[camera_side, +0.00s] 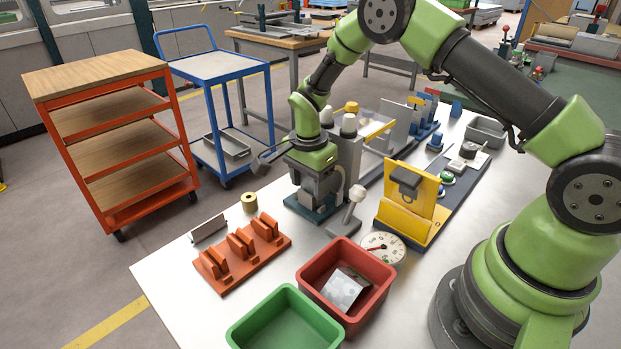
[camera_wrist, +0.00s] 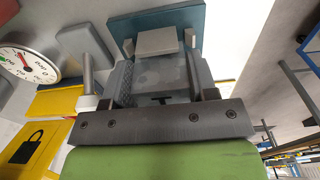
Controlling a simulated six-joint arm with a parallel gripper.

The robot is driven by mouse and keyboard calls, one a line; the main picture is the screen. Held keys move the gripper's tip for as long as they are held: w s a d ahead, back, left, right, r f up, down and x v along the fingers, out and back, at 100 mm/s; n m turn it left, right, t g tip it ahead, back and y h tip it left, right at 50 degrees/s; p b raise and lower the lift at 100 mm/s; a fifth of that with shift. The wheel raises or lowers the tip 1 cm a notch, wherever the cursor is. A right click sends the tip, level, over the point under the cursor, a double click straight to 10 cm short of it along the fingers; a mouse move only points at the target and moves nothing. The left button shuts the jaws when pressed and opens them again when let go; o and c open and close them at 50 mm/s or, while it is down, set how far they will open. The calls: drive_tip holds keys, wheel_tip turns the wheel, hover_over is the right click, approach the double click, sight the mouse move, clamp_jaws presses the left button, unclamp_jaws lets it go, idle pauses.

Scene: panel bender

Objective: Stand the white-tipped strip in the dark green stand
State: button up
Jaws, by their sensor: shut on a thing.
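My gripper (camera_side: 314,188) points down over the dark green, teal-looking stand (camera_side: 297,209), close above it or touching it; I cannot tell which. In the wrist view the stand (camera_wrist: 195,20) lies just beyond my gripper (camera_wrist: 160,62). My gripper is shut on a pale grey piece (camera_wrist: 157,42), seen nearly end-on between the fingers and over the stand. It appears to be the strip, but its white tip cannot be made out. The fingers hide most of it, so I cannot tell whether it is seated.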

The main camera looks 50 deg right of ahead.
drive_tip(key=shift+f, duration=0.45)
drive_tip(key=o, duration=1.2)
drive_tip(key=shift+c, duration=0.2)
drive_tip(key=shift+r, duration=0.15)
drive_tip(key=shift+r, duration=4.35)
